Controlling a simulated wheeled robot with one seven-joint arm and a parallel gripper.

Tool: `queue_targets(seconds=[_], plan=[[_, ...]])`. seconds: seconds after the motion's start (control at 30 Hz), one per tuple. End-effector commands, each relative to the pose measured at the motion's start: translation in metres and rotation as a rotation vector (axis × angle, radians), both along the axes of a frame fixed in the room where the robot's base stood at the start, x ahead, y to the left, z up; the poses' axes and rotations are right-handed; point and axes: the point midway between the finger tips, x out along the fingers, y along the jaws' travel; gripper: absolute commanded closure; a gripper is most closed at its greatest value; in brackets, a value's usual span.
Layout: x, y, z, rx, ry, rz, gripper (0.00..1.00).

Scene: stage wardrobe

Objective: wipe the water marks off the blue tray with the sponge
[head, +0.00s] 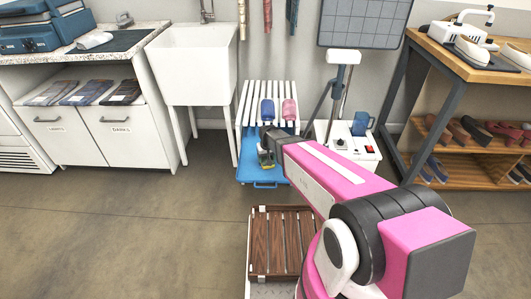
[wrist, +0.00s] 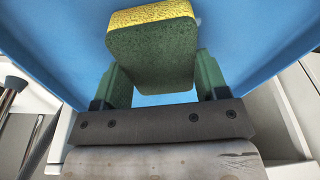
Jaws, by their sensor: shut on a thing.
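The blue tray (head: 246,173) lies low near the back wall, at the front of a white slatted rack. My gripper (head: 266,158) is over the tray at the end of my pink arm. In the wrist view my gripper (wrist: 158,85) is shut on the sponge (wrist: 152,52), which is dark green with a yellow layer. The tray (wrist: 240,40) fills the background behind the sponge. I cannot tell whether the sponge touches the tray. No water marks can be made out on the visible tray surface; part is hidden behind the sponge and gripper.
A blue and a pink rolled item (head: 289,109) lie on the white slatted rack (head: 247,105). A white box with a blue mug (head: 361,123) stands right of it. A white sink (head: 195,65) is on the left. A wooden slatted crate (head: 272,240) is in front of me.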

Motion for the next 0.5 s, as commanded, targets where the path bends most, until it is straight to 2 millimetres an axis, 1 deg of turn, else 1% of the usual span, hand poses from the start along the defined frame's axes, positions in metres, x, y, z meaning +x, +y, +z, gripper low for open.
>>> queue_targets(seconds=[0.03,0.47,0.5], plan=[[-0.006,-0.001,0.000,0.000,0.001,0.000,0.61],[-0.044,0.001,0.001,0.000,0.001,0.000,0.61],[-0.045,0.001,0.005,0.000,-0.001,-0.001,0.61]])
